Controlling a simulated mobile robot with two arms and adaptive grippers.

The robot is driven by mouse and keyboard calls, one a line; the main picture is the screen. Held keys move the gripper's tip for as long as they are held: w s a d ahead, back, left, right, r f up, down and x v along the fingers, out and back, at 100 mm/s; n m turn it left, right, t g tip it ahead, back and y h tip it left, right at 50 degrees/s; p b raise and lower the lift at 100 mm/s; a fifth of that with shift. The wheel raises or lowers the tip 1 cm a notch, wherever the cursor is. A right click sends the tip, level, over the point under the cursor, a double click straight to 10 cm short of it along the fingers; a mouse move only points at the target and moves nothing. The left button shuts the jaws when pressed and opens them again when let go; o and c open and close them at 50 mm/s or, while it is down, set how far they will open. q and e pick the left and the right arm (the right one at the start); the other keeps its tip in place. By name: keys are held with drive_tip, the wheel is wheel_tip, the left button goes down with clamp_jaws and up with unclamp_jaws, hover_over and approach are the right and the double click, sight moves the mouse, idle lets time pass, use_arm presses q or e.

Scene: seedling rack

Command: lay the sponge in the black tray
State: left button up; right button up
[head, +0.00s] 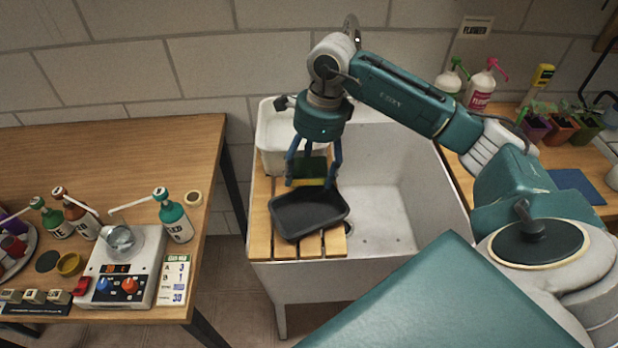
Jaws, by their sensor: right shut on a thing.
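The black tray (312,221) sits on the wooden slats at the left side of the sink. My right gripper (312,180) points down just behind the tray's far edge in the head view. It is shut on the sponge (308,169), which is dark green with a yellow layer below. The sponge shows between the blue fingers, beyond the tray's far rim; I cannot tell how high it is above the slats. My left gripper is out of view.
A white tub (276,138) stands behind the gripper. The sink basin (372,195) is open and empty to the right. The left table holds bottles and a hot-plate device (122,270). Bottles and potted seedlings (560,127) stand on the right bench.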

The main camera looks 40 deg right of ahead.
sight(309, 182)
wheel_tip(309, 182, down, 4)
drive_tip(key=shift+r+p, duration=0.1)
drive_tip(key=shift+p, duration=0.3)
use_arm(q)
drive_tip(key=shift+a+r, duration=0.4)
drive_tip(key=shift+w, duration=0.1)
use_arm(e)
drive_tip(key=shift+f, duration=0.25)
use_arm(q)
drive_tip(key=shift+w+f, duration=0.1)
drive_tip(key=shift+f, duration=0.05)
use_arm(e)
drive_tip(key=o, duration=0.7)
